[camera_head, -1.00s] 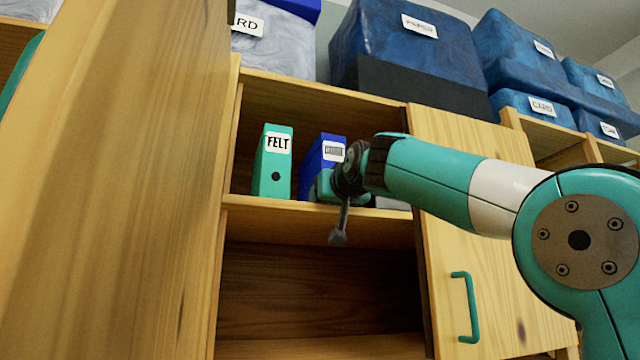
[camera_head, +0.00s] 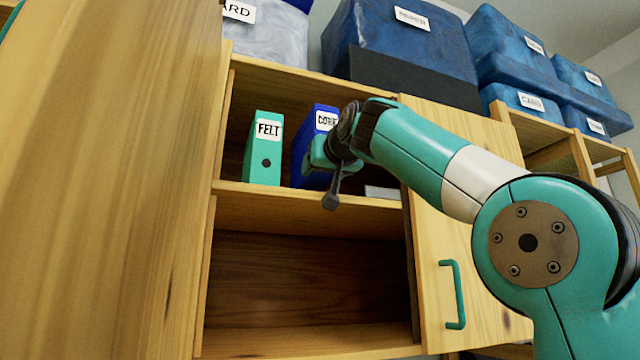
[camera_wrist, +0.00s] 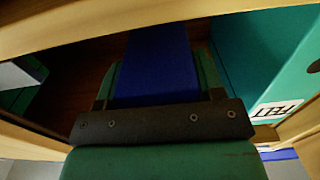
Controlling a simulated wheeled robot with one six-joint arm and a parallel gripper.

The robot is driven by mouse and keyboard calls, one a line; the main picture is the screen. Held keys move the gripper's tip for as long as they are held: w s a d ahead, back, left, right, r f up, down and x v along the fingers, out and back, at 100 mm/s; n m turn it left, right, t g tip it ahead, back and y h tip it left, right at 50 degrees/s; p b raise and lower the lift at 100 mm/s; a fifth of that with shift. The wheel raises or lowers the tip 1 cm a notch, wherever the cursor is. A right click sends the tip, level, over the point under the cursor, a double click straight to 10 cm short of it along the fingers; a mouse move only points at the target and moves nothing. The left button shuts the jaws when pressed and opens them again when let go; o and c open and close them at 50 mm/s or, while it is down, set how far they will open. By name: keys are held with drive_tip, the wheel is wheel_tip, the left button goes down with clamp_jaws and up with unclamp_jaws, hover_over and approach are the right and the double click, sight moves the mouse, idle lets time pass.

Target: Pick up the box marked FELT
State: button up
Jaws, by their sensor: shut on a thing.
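The green box marked FELT (camera_head: 263,150) stands upright on the upper shelf of the open cabinet, at its left. A blue box (camera_head: 302,145), its label partly hidden and starting "COR", stands just right of it. My gripper (camera_head: 325,152) is at the blue box's front. In the wrist view, where lettering is upside down, my gripper's green fingers (camera_wrist: 160,82) are shut on the two sides of the blue box (camera_wrist: 158,55). The FELT box (camera_wrist: 262,55) is beside the fingers at the right there, not between them.
A pale flat item (camera_head: 382,192) lies on the shelf (camera_head: 300,199) right of my gripper. In the wrist view a green thing with a white patch (camera_wrist: 18,88) is at left. The cabinet door with a green handle (camera_head: 455,295) is at right. The lower compartment (camera_head: 305,280) looks empty.

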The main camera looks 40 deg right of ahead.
drive_tip(key=v, duration=1.6)
drive_tip(key=shift+p, duration=0.35)
drive_tip(key=shift+s, duration=0.15)
